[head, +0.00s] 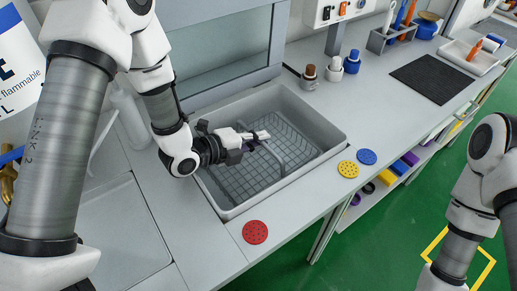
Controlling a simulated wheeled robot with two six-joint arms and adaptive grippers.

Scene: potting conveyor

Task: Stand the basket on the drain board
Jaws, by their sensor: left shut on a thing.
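The basket (247,181) is a grey wire-mesh basket, and it sits inside the grey sink (322,122) in the middle of the head view. A grey handle arches over it. My left gripper (258,137) reaches over the sink from the left and is shut on the basket's handle, near its far part. The gripper hides part of the handle and mesh. I cannot tell if the basket touches the sink floor. The drain board (118,239) is the pale, bare panel left of the sink, partly hidden by my left arm. My right gripper is out of view.
A red disc (255,232) lies by the sink's front edge; a yellow disc (348,169) and a blue disc (367,157) lie to its right. Small bottles (333,69) stand behind. A white bottle (130,115) stands behind the drain board. A glass panel (215,57) rises behind the sink.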

